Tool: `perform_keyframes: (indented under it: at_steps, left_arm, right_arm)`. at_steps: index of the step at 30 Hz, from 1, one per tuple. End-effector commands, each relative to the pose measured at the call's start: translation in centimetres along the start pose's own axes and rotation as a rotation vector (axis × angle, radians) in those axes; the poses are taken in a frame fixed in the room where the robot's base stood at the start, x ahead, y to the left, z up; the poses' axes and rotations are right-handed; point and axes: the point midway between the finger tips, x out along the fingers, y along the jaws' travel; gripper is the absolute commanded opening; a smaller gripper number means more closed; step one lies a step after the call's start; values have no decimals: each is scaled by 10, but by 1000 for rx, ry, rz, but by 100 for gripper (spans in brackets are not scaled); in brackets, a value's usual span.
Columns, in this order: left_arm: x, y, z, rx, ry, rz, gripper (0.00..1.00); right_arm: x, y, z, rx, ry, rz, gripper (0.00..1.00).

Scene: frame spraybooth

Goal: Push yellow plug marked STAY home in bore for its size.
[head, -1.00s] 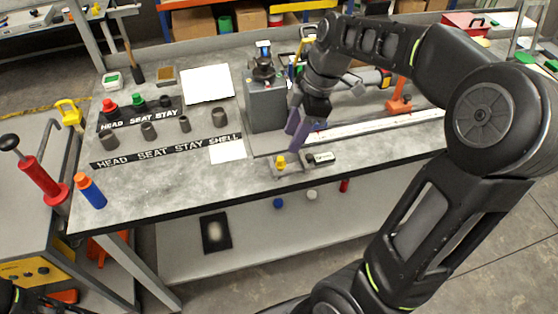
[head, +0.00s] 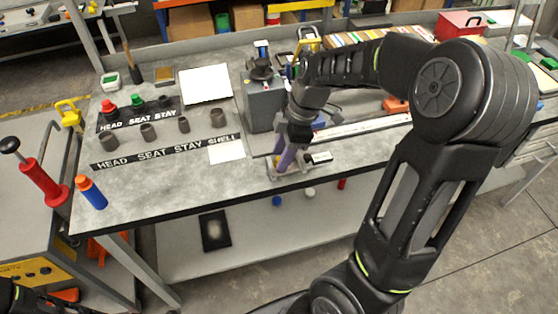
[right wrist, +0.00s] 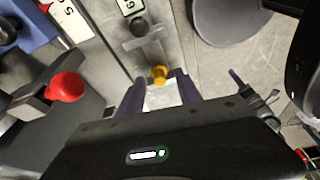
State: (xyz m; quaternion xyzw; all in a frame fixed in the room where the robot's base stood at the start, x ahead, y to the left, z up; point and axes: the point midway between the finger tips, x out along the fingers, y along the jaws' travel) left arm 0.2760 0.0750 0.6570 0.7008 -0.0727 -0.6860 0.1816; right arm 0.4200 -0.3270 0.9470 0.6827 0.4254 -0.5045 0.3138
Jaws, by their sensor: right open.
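The yellow plug (right wrist: 159,73) stands at the tips of my right gripper (right wrist: 158,92) in the right wrist view. The purple fingers are apart, one on each side and just short of it; I cannot tell whether they touch it. In the head view my right gripper (head: 287,160) points down over a small plate at the bench's front edge and mostly hides the plug. Marking on the plug cannot be read. My left gripper is not clearly seen.
A white-labelled block (head: 320,157) lies just right of my gripper. A grey machine block (head: 265,106) stands behind it. Red (head: 109,105) and green (head: 138,101) plugs stand at the back left. The bench's front left is mostly clear, with an orange-capped blue bottle (head: 92,193) at the edge.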

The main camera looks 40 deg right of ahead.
Motion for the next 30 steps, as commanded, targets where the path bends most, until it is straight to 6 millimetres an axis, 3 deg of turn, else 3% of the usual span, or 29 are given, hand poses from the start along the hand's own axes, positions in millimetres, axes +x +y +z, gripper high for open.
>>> perform_keyframes:
  at_steps: [20,30]
  left_arm:
    - [0,0,0,0,-1,0,0]
    - [0,0,0,0,-1,0,0]
  right_arm:
    - [5,0,0,1,0,2,40]
    - [5,0,0,1,0,2,13]
